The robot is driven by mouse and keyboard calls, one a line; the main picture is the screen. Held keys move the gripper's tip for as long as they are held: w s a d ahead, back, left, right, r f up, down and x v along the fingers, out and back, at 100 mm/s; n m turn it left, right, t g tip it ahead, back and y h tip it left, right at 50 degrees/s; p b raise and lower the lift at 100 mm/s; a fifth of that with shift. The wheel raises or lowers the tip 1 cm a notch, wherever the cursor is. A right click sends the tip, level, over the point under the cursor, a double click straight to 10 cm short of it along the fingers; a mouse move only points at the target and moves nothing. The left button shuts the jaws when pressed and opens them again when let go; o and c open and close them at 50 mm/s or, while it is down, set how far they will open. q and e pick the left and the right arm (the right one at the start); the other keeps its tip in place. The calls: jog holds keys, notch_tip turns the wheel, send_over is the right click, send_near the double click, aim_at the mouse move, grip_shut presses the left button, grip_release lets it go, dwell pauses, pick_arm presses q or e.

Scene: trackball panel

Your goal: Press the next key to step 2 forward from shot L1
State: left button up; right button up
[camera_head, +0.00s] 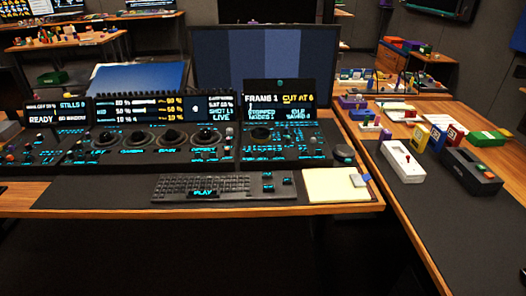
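The control panel (150,155) stands on the wooden desk, with several trackballs, knobs and small lit cyan labels. Its middle display (215,107) appears to read SHOT L1 and LIVE. The right display (278,95) reads FRAME 1 and CUT AT 6. A dark keyboard (205,187) lies in front on a black mat, with a lit PLAY key (203,193) at its front edge. Separate keys with cyan marks (268,187) sit at its right end; their labels are too small to read. Neither gripper shows clearly; only small dark bits touch the left and lower right picture edges.
A cream notepad (335,184) lies right of the keyboard. A dark round knob (343,153) stands behind it. The right table holds a white box (401,162), a dark box (470,170) and several coloured blocks. A large monitor (265,65) stands behind the panel. The mat's front strip is clear.

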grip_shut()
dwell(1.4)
